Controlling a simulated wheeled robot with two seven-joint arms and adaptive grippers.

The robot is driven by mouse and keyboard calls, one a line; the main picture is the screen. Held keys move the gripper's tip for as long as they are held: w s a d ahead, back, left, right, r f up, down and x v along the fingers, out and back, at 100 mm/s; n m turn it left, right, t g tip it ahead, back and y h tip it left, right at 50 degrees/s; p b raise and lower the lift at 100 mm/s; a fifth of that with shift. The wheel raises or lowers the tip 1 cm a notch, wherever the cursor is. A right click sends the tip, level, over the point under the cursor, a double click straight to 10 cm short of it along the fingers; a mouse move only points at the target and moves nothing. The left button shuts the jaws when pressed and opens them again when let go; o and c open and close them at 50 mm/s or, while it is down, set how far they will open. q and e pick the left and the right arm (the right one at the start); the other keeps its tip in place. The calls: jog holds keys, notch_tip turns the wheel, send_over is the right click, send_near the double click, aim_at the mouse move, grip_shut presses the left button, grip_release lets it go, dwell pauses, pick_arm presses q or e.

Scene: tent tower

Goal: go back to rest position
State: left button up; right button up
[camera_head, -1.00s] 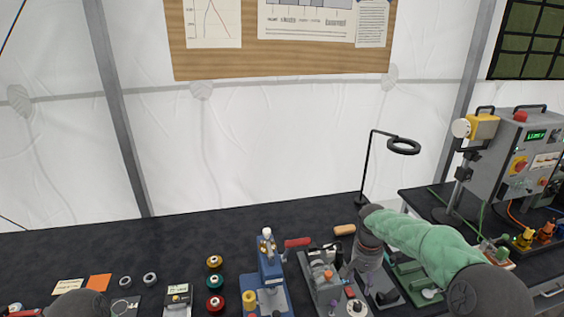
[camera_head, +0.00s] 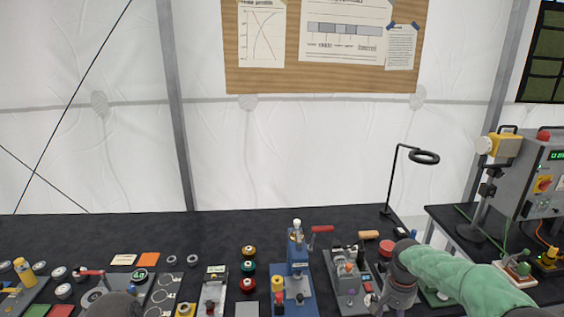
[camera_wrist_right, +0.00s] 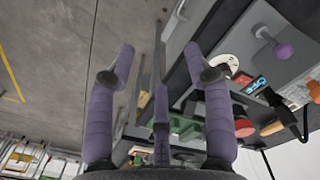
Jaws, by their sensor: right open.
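My right arm, in a green sleeve, comes in from the lower right of the head view. Its gripper (camera_head: 388,300) is over the right part of the dark workbench (camera_head: 60,240), and its fingers are mostly cut off or small there. In the right wrist view the purple-padded fingers of my right gripper (camera_wrist_right: 160,75) are spread apart, with nothing between the tips. Bare floor and the bench's edge show beyond them. Of my left arm only a dark rounded part shows at the bottom of the head view; my left gripper is not visible.
A blue press (camera_head: 298,265) stands mid-bench, with a grey fixture (camera_head: 345,275) close to my right arm. Several coloured spools (camera_head: 248,268) and small rings lie left of it. The bench's back strip is mostly clear.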

jog(key=s+a+f+n+y, duration=0.1)
jog(key=s+a+f+y, duration=0.15)
jog(key=a+f, duration=0.55)
jog(key=s+a+f+n+y, duration=0.1)
jog(key=s+a+f+n, duration=0.2)
jog(key=f, duration=0.8)
jog(key=s+a+f, duration=0.5)
jog(key=s, duration=0.4)
jog(key=s+a+f+b, duration=0.1)
jog(key=s+a+f, duration=0.4)
jog(key=s, duration=0.4)
jog(key=shift+s+f+m+t+y, duration=0.3)
jog(key=shift+s+f+m+y, duration=0.1)
jog(key=shift+f, duration=0.15)
